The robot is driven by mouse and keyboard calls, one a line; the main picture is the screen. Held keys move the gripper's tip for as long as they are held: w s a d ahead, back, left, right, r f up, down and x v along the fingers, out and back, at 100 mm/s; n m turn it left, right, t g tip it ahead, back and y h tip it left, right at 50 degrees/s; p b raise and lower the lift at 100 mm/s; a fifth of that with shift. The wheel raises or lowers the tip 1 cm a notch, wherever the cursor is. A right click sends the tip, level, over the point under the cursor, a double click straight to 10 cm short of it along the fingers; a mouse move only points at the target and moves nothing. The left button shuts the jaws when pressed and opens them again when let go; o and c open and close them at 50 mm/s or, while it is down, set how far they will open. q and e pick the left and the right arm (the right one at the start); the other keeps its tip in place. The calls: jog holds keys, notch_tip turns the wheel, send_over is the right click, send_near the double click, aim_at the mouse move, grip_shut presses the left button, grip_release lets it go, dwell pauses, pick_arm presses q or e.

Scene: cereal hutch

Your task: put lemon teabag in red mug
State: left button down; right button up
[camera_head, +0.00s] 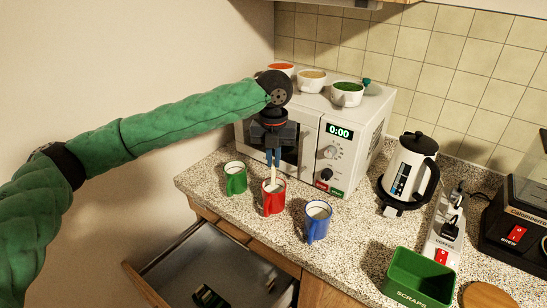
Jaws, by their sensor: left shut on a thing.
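The red mug (273,198) stands on the speckled counter, in front of the microwave, between a green mug and a blue mug. My left gripper (272,162) points straight down above the red mug. Its fingers are shut on a small pale thing, apparently the teabag (273,175), which hangs at the mug's mouth. Its lower end overlaps the rim, and I cannot tell how deep it reaches. No lemon marking is readable. My right gripper is not in view.
The green mug (235,178) and blue mug (317,221) stand close on either side. The microwave (352,135) behind carries several bowls. A kettle (408,170), power strip (446,228) and green scraps bin (420,279) are to the right. An open drawer (215,262) lies below the counter.

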aim_at(274, 172)
pick_arm(q)
jog(key=shift+f, duration=2.65)
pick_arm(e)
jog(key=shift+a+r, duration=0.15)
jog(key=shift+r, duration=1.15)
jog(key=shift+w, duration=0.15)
pick_arm(q)
jog(key=c, duration=1.5)
grip_release()
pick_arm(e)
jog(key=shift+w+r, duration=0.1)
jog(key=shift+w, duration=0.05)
pick_arm(q)
jog(key=shift+b, duration=0.3)
